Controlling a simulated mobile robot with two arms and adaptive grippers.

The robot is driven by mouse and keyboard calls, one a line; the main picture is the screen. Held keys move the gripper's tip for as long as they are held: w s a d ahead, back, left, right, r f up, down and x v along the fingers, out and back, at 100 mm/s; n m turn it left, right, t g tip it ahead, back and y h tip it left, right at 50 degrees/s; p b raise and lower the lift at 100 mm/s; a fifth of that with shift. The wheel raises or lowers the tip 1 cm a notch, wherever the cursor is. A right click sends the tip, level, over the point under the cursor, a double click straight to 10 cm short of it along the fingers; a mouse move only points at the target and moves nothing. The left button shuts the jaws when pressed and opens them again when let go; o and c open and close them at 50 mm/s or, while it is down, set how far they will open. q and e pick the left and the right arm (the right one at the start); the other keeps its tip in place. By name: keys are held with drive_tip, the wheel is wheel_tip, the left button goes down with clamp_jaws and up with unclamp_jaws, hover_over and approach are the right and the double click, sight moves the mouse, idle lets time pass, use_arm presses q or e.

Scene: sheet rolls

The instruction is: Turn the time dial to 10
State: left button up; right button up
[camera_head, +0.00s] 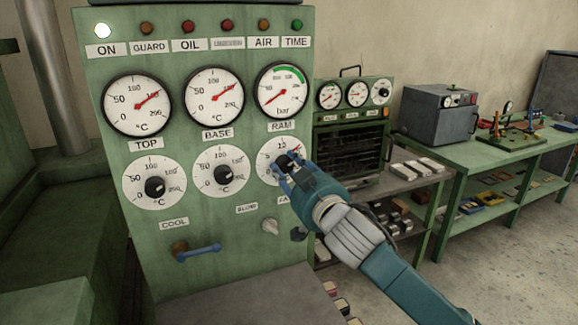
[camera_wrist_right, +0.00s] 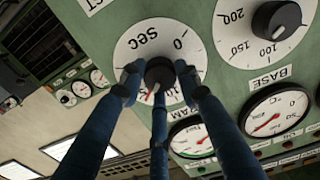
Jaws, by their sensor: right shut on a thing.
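The time dial is a round white face (camera_head: 268,153) at the right of the lower dial row on the green panel. It also shows in the right wrist view (camera_wrist_right: 135,45), upside down, with "Sec" and a 0. Its black knob (camera_wrist_right: 160,70) is in the middle, with red marking on the face beside it. My right gripper (camera_head: 288,167) reaches in from the lower right. Its blue fingers (camera_wrist_right: 159,82) are closed around the knob and hide part of the face, so the exact setting cannot be read. My left gripper is not in view.
The TOP dial (camera_head: 155,184) and BASE dial (camera_head: 221,172) have black knobs at the left. Gauges (camera_head: 214,95) and a row of lamps are above. A blue-handled lever (camera_head: 198,251) and a small pale knob (camera_head: 270,226) are below. A green bench (camera_head: 470,150) stands at right.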

drive_tip(key=n+p, duration=0.1)
drive_tip(key=n, duration=0.1)
drive_tip(key=r+n+p, duration=0.1)
drive_tip(key=n+p, duration=0.1)
drive_tip(key=n, duration=0.1)
drive_tip(key=shift+n, duration=0.3)
drive_tip(key=shift+a+f+n+p, duration=0.1)
drive_tip(key=shift+n+p, duration=0.95)
drive_tip(key=shift+n, duration=1.05)
drive_tip(key=o, duration=0.9)
drive_tip(key=shift+c, duration=0.2)
drive_tip(key=shift+o, duration=1.4)
drive_tip(key=shift+a+f, duration=0.1)
drive_tip(key=shift+f, duration=0.05)
drive_tip(key=shift+s+f, duration=0.1)
